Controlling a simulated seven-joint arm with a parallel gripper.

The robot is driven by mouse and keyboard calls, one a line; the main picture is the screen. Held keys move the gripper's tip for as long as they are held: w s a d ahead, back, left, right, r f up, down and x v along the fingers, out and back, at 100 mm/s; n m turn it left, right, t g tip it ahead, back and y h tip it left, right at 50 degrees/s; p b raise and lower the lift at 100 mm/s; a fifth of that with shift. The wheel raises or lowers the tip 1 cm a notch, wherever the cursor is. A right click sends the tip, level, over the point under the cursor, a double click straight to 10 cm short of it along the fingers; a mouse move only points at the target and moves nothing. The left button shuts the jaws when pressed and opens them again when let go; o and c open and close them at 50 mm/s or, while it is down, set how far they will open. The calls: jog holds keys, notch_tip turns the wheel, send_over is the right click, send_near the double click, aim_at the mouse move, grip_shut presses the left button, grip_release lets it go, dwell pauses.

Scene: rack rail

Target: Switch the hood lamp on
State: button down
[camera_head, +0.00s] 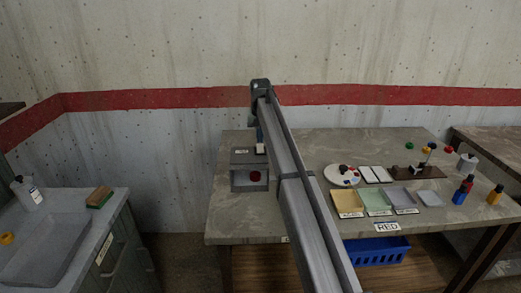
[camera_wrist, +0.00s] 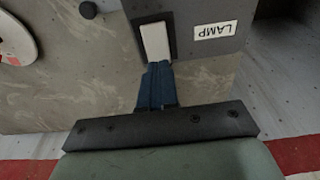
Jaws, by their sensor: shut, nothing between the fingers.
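The grey hood (camera_head: 249,163) is a small box with an open front, standing at the left of the table. A white rocker switch (camera_wrist: 155,42) in a dark frame sits on its top, beside a label (camera_wrist: 215,30) reading LAMP, upside down in the wrist view. The switch also shows small in the head view (camera_head: 260,149). My gripper (camera_wrist: 156,66) is shut and empty, its blue fingertips at the near edge of the switch. I cannot tell whether they touch it. Whether the lamp is lit cannot be told.
A red item (camera_head: 255,176) sits inside the hood. To the right are a white round plate (camera_head: 333,178), coloured trays (camera_head: 347,204), a brown rack (camera_head: 430,173) and bottles (camera_head: 460,194). A blue basket (camera_head: 376,252) is below the tabletop. A sink (camera_head: 42,248) stands apart at left.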

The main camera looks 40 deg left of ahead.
aim_at(260, 145)
jog(key=shift+f, duration=0.8)
dwell(0.5)
jog(key=shift+r, duration=3.55)
